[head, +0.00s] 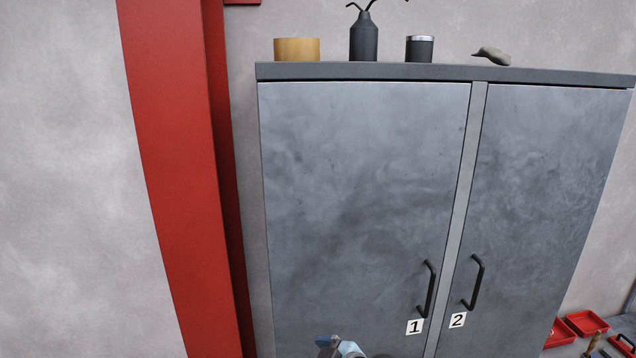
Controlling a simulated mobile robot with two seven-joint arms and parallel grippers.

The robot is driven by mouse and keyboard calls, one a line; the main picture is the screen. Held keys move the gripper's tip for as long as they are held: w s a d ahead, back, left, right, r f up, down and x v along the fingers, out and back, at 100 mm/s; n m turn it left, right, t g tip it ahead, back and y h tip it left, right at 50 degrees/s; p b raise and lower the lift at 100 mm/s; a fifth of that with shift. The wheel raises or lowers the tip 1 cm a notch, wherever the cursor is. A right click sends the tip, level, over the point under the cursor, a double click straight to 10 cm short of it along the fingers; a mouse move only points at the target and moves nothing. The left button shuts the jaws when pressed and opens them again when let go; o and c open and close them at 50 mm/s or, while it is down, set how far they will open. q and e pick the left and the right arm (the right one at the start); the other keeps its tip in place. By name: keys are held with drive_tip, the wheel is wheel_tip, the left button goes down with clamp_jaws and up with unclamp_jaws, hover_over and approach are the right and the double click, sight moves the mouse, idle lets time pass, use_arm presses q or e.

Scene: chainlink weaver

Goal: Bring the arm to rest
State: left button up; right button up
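A small blue and light-blue part, apparently of one of my arms, shows at the bottom edge of the head view, in front of the cabinet's left door. I cannot tell which arm it belongs to. No gripper fingers are in view, so neither gripper's opening nor anything held can be seen.
A grey metal cabinet (365,190) stands ahead with both doors shut, black handles and labels 1 (414,327) and 2 (457,320). A wooden pot (297,49), dark vase (363,40) and dark cup (420,48) stand on top. A red column (180,180) is left; red trays (586,323) lie lower right.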

drive_tip(key=s+d+f+m+t+h, duration=0.1)
drive_tip(key=s+d+f+m+h, duration=0.2)
drive_tip(key=s+d+f, duration=0.7)
drive_tip(key=s+d+f+m+t+h, duration=0.2)
drive_tip(key=s+d+f+m+h, duration=0.2)
drive_tip(key=s+d+f+m, duration=0.4)
drive_tip(key=s+d+f, duration=0.2)
drive_tip(key=s+d, duration=0.1)
drive_tip(key=s, duration=0.3)
drive_tip(key=shift+s+f+m+t, duration=0.3)
drive_tip(key=shift+f, duration=0.1)
